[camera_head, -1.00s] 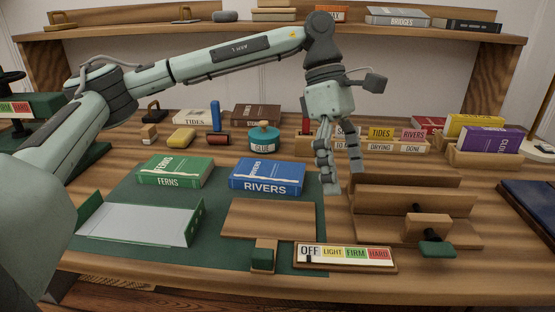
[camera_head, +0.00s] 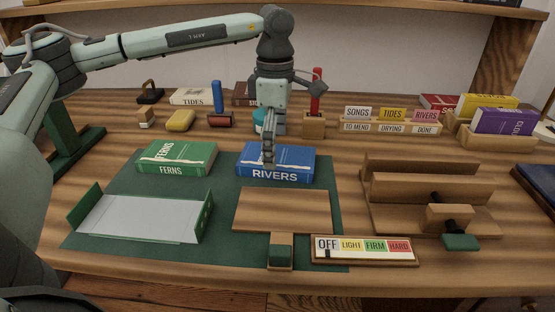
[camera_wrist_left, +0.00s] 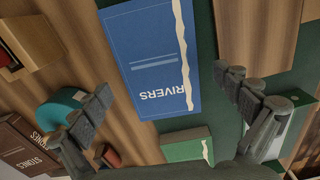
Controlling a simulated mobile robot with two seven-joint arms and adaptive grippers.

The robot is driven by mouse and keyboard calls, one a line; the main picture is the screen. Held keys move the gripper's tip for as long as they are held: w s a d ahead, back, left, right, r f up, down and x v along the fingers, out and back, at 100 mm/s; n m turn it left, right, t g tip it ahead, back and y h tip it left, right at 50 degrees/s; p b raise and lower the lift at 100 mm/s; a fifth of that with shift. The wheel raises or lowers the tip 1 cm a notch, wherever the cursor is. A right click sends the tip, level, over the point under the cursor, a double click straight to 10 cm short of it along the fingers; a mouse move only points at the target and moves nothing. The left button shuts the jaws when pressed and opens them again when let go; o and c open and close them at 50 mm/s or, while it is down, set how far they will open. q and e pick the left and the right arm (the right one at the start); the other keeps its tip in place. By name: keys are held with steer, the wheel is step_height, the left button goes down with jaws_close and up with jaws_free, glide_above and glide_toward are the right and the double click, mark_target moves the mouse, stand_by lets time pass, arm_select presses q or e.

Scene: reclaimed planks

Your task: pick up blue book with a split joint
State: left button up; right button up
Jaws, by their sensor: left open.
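The blue book (camera_head: 290,161), titled RIVERS, lies flat on the green mat (camera_head: 115,240), its spine facing the front. A pale jagged split runs along its cover near the spine, clear in the left wrist view (camera_wrist_left: 150,60). My left gripper (camera_head: 268,150) points down over the left part of the book and hides some of its cover. In the left wrist view its fingers (camera_wrist_left: 170,105) are spread wide and empty, with the book between and beyond them. I cannot tell the exact gap between fingertips and book. My right gripper is not in view.
A green FERNS book (camera_head: 177,157) lies left of the blue book. A wooden board (camera_head: 283,208) lies in front, with an OFF-to-HARD dial strip (camera_head: 365,248) nearby. A wooden press (camera_head: 430,195) stands right. A teal glue pot (camera_wrist_left: 62,108) and labelled card rack (camera_head: 390,127) stand behind.

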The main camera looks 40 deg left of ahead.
arm_select(q)
steer(key=shift+f, duration=0.6)
steer(key=c, duration=1.2)
steer(key=shift+c, duration=0.4)
steer(key=shift+r, duration=0.2)
